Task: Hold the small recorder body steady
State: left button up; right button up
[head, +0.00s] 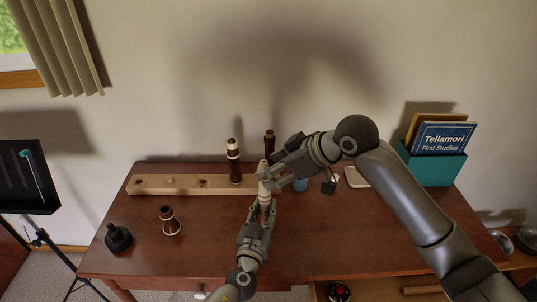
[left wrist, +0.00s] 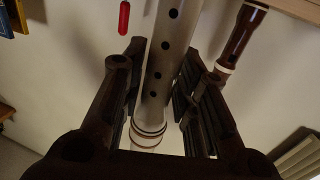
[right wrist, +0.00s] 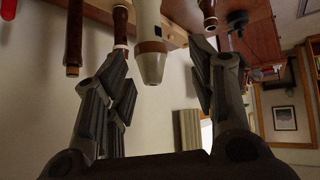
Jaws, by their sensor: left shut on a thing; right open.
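The small recorder body is a pale cream tube (head: 263,167) standing about upright over the middle of the desk. My left gripper (head: 267,207) is shut on it, low down in the head view. In the left wrist view the body (left wrist: 162,50), with a row of dark finger holes, runs between the fingers (left wrist: 162,80). My right gripper (head: 268,178) is near the body's upper part. In the right wrist view its fingers (right wrist: 160,75) are open on both sides of the body's brown-banded tapered end (right wrist: 151,60). A gap shows on each side.
A pale wooden rack (head: 150,185) lies along the back of the desk. A brown, cream-banded recorder part (head: 234,160) stands in it, and another dark one (head: 269,143) stands behind. A short brown joint (head: 169,221) and black bottle (head: 118,238) stand left. A teal book box (head: 436,168) stands right.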

aim_at(262, 182)
jog(key=shift+w+a+r+n+g+h, duration=0.25)
jog(key=shift+w+a+n+g+h, duration=0.25)
jog(key=shift+w+a+n+g, duration=0.5)
jog(key=shift+w+a+r+n+g+h, duration=0.15)
jog(key=shift+w+a+n+g+h, duration=0.2)
jog(key=shift+w+n+g+h, duration=0.4)
jog(key=shift+r+n+g+h, duration=0.45)
jog(key=shift+r+n+h, duration=0.2)
jog(key=shift+n+h, duration=0.25)
jog(key=shift+d+r+n+g+h, duration=0.25)
jog(key=shift+r+n+h, duration=0.15)
jog(key=shift+r, duration=0.15)
jog(key=shift+d+r+n+g+h, duration=0.25)
jog(key=shift+r+n, duration=0.1)
jog(key=shift+r, duration=0.15)
jog(key=f, duration=0.4)
jog(key=a+f, duration=0.1)
jog(key=f, duration=0.6)
jog(key=shift+a+f, duration=0.35)
grip_shut()
jog(key=shift+r, duration=0.5)
